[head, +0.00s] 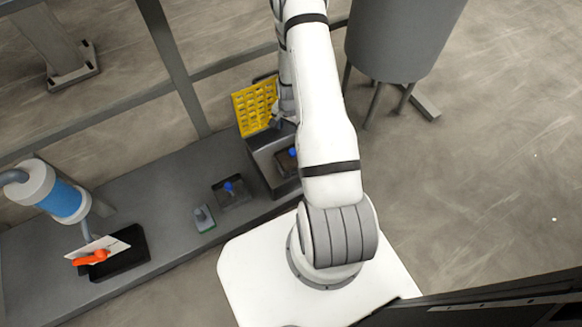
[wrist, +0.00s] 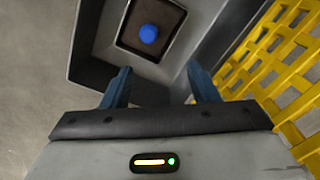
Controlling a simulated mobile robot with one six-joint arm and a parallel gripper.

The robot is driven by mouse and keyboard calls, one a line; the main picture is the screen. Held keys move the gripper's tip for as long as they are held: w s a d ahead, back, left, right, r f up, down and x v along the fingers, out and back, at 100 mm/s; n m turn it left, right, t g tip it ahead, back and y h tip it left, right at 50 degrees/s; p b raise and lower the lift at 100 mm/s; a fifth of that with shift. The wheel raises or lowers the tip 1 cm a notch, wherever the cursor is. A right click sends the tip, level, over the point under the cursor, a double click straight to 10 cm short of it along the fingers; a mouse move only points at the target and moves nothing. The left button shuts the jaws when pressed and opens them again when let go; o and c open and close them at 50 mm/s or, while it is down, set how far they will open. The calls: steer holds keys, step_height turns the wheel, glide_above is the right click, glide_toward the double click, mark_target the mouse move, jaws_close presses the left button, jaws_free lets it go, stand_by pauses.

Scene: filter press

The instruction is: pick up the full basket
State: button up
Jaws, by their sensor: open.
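A small square basket with a blue knob (wrist: 148,34) sits in a recess of a grey housing (wrist: 92,45), seen at the top of the wrist view. Its inside looks dark brown; I cannot make out the contents. In the head view a blue-knobbed basket (head: 287,160) sits in the grey box, partly hidden by my arm. A second dark square piece with a blue knob (head: 232,192) stands on the bench to its left. My gripper (wrist: 160,88) is open and empty, its two blue-grey fingers apart and short of the knob. In the head view it is mostly hidden beside the box.
A yellow grid panel (head: 255,107) stands close by the box and fills the right of the wrist view (wrist: 285,75). A small grey-green device (head: 204,218), a black tray (head: 121,262) and a blue-white cylinder (head: 62,200) are on the bench. A grey tank (head: 400,40) stands behind.

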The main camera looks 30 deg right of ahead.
steer(key=m+b, duration=0.1)
steer(key=b, duration=0.2)
glide_toward(286, 159)
steer(key=d, duration=0.1)
steer(key=d+f, duration=0.2)
steer(key=shift+s, duration=0.25)
steer(key=f, duration=0.1)
steer(key=f+b, duration=0.1)
steer(key=f, duration=0.1)
steer(key=f+b, duration=0.1)
steer(key=f, duration=0.1)
steer(key=shift+a, duration=0.25)
steer(key=shift+r, duration=0.1)
jaws_close()
